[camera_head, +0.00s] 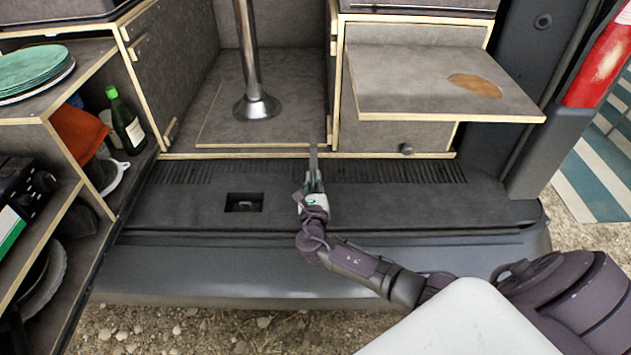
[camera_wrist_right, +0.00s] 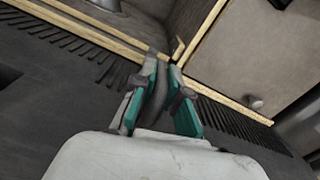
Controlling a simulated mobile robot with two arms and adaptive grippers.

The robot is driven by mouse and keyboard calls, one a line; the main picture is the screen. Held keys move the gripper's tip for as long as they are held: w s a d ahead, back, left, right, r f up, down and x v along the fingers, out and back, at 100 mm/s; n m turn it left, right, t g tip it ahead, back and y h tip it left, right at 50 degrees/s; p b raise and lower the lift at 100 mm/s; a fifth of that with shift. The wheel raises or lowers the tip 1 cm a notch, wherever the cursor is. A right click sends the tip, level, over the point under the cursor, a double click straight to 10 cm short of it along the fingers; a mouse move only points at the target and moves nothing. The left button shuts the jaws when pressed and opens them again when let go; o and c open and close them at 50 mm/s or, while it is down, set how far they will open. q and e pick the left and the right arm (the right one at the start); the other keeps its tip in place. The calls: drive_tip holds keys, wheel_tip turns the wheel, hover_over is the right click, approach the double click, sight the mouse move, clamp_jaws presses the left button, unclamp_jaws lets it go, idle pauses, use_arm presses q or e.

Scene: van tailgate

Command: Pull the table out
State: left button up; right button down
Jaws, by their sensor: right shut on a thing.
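A grey table board (camera_head: 430,72) with pale edges and a round brown patch juts out over the cabinet at the right. Another grey board (camera_head: 225,125) with pale edging lies on the van floor, around the foot of a metal pole (camera_head: 252,60). My right gripper (camera_head: 313,172) is low over the sill, in front of this floor board's right front corner. In the right wrist view my right gripper (camera_wrist_right: 160,90) is shut on a thin dark grey strip (camera_wrist_right: 152,102). What the strip belongs to cannot be told. My left gripper is not in view.
An open shelf unit (camera_head: 75,150) with plates, a green bottle (camera_head: 125,120) and a dark appliance stands at the left. A small knob (camera_head: 406,148) sits on the right cabinet front. The dark ribbed sill (camera_head: 400,205) is mostly clear.

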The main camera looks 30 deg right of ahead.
drive_tip(key=shift+s+a+f, duration=0.2)
drive_tip(key=shift+f, duration=0.15)
drive_tip(key=c, duration=1.4)
unclamp_jaws()
drive_tip(key=shift+o, duration=1)
drive_tip(key=shift+s+r, duration=0.1)
drive_tip(key=shift+r, duration=0.2)
drive_tip(key=v, duration=1.2)
